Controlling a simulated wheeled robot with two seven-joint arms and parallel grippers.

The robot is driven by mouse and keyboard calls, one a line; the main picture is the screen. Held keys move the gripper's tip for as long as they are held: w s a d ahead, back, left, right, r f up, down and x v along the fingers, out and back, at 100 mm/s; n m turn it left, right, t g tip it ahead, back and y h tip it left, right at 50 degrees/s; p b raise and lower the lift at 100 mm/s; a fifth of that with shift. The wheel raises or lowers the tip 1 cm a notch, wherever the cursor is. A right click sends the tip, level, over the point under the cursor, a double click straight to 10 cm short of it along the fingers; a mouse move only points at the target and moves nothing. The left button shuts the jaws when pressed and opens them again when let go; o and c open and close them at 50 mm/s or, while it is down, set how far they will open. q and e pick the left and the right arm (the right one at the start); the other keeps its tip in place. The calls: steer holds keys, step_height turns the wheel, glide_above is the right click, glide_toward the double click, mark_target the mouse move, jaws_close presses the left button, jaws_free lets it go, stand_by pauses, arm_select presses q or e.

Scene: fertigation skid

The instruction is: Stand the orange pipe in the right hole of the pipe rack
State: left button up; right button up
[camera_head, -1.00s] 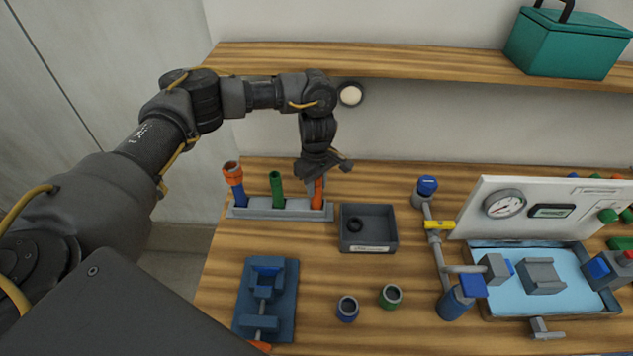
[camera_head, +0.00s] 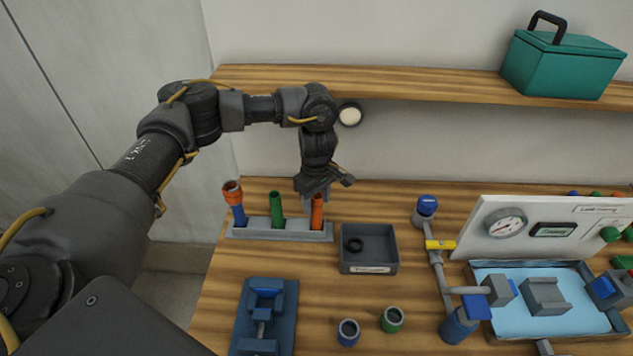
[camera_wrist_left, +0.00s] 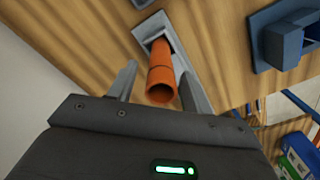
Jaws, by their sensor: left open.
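The orange pipe (camera_head: 317,212) stands upright in the right hole of the grey pipe rack (camera_head: 262,236). It also shows in the left wrist view (camera_wrist_left: 164,75), its open end toward the camera and its far end in the rack. My left gripper (camera_head: 313,199) is over the pipe's top. In the left wrist view its open fingers (camera_wrist_left: 159,88) lie on either side of the pipe's upper end, with visible gaps. A green pipe (camera_head: 276,208) stands in the middle hole and a blue pipe with an orange top (camera_head: 235,203) in the left hole. My right gripper is out of view.
A grey tray (camera_head: 369,268) holding a dark ring is right of the rack. A blue fixture (camera_head: 265,318) and two small collars (camera_head: 348,332) (camera_head: 392,319) are in front. A wooden shelf (camera_head: 420,88) runs above the bench, with a teal box (camera_head: 562,65) on it.

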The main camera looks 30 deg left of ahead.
arm_select(q)
step_height(320, 180, up, 10)
steer(key=shift+r+b, duration=0.2)
steer(key=shift+b, duration=0.75)
steer(key=shift+s+f, duration=0.1)
steer(key=shift+f, duration=0.05)
